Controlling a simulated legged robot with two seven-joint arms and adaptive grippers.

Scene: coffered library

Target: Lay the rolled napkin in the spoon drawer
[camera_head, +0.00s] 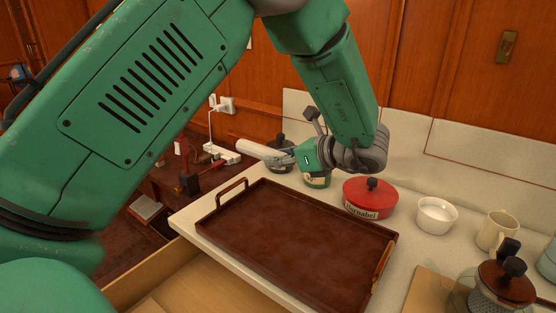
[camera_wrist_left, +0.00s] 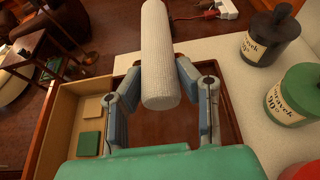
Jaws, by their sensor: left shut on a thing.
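My left gripper (camera_head: 284,156) is shut on the rolled napkin (camera_head: 262,153), a white ribbed cylinder, and holds it in the air near the far left corner of the counter. In the left wrist view the napkin (camera_wrist_left: 158,50) sits between the two fingers of the gripper (camera_wrist_left: 160,75) and points away from the palm. An open light-wood drawer (camera_head: 205,284) shows at the lower left, below the counter edge; much of it is cut off by the frame and my arm. Its wall also shows in the left wrist view (camera_wrist_left: 54,130). My right gripper is not in view.
A dark brown tray (camera_head: 290,240) with handles covers much of the counter (camera_head: 190,222). Behind it stand a red pot (camera_head: 370,199), a white bowl (camera_head: 436,216), a cream mug (camera_head: 497,231) and lidded jars, including a black one (camera_wrist_left: 268,36) and a green one (camera_wrist_left: 295,95).

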